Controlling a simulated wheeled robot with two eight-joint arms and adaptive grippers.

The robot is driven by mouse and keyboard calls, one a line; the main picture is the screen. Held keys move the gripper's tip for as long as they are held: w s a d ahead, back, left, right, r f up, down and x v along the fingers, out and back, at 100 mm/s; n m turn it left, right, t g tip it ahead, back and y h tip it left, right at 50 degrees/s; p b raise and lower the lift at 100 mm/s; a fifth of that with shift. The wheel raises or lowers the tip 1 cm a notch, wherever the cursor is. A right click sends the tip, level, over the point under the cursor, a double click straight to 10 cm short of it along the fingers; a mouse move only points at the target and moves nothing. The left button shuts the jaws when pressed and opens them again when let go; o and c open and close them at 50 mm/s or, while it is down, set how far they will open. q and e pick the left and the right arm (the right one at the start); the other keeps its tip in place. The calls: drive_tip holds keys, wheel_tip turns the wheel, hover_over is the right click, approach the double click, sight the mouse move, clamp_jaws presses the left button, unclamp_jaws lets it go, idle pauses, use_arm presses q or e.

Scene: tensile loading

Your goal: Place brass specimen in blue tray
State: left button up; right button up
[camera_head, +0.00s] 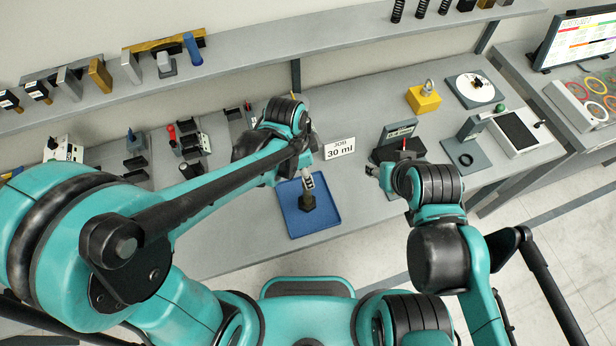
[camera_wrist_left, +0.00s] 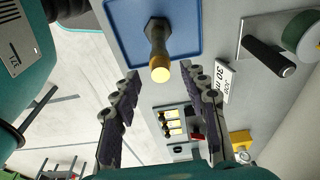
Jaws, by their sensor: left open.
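The brass specimen (camera_wrist_left: 160,72) stands on its dark hexagonal base inside the blue tray (camera_wrist_left: 122,35) in the left wrist view. In the head view only the dark lower part of the specimen (camera_head: 307,203) shows clearly, in the blue tray (camera_head: 326,222). My left gripper (camera_head: 308,181) is above the tray by the specimen's top. In the left wrist view the left gripper (camera_wrist_left: 163,78) has its fingers spread wide, clear of the specimen on both sides. My right gripper (camera_head: 375,170) is right of the tray, small and partly hidden by its arm.
A dark grey device (camera_head: 398,142) stands near my right gripper. A yellow block (camera_head: 423,98) sits farther back. Several tools stand along the left of the bench and on the shelf above.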

use_arm(q)
drive_tip(key=r, duration=0.5)
drive_tip(key=shift+s+a+r+p, duration=0.1)
drive_tip(key=shift+a+p, duration=0.3)
drive_tip(key=s+a+r+n+t+y, duration=0.1)
drive_tip(key=s+a+r+n+t, duration=0.1)
drive_tip(key=a+n, duration=0.5)
drive_tip(key=s+a+r+n+t, duration=0.2)
drive_tip(key=a+r+n+t, duration=0.2)
drive_tip(key=a+n, duration=0.3)
drive_tip(key=a, duration=0.2)
drive_tip(key=shift+s+a+r+t+y, duration=0.3)
drive_tip(key=shift+s+a+y, duration=0.05)
drive_tip(key=shift+s+y, duration=0.05)
wheel_tip(320, 180, down, 16)
drive_tip(key=b, duration=1.5)
drive_tip(key=shift+b, duration=0.35)
drive_tip(key=shift+r, duration=0.1)
